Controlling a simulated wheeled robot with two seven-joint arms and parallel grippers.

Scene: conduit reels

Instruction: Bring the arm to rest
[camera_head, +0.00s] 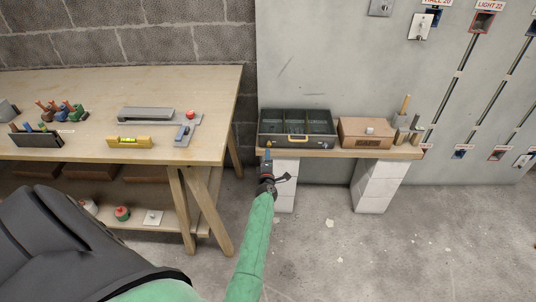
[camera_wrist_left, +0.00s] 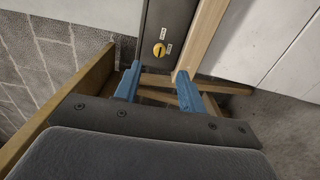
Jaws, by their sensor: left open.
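My left arm (camera_head: 252,245), in a green sleeve, reaches out from the lower left in the head view. Its left gripper (camera_head: 268,160) is in front of the left end of the low shelf board (camera_head: 345,152). In the left wrist view the two blue fingers of this gripper (camera_wrist_left: 158,72) stand apart, with nothing seen between them. Whether the fingers touch the board cannot be told. My right gripper is not in view.
A dark compartment box (camera_head: 320,128) and a brown box (camera_head: 365,131) stand on the board, which rests on pale block piers (camera_head: 381,184). A wooden workbench (camera_head: 90,83) with tools is at left. The concrete floor (camera_head: 330,260) at right is mostly clear.

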